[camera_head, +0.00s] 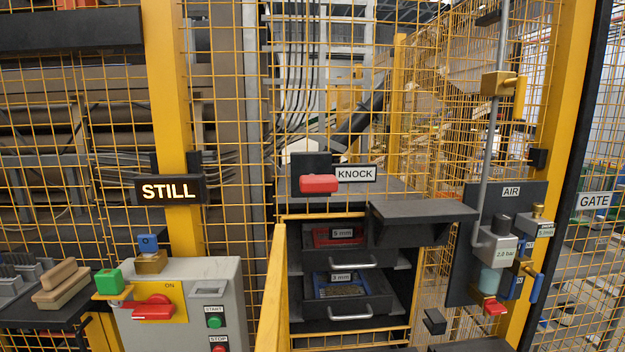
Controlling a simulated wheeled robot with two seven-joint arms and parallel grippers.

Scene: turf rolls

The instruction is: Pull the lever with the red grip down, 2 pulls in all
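A red grip (319,184) sticks out from a dark box (311,163) on the yellow mesh fence, beside a sign reading KNOCK (355,174). The grip lies about level, and the lever arm behind it is mostly hidden. Neither of my grippers shows in this view, and nothing touches the red grip.
Below the grip are drawers marked 5 mm (342,234) and 3 mm (341,278). A dark shelf (422,212) juts out at right. A grey control box (222,275) with a red switch handle (153,308) stands left. An air panel (456,270) hangs right.

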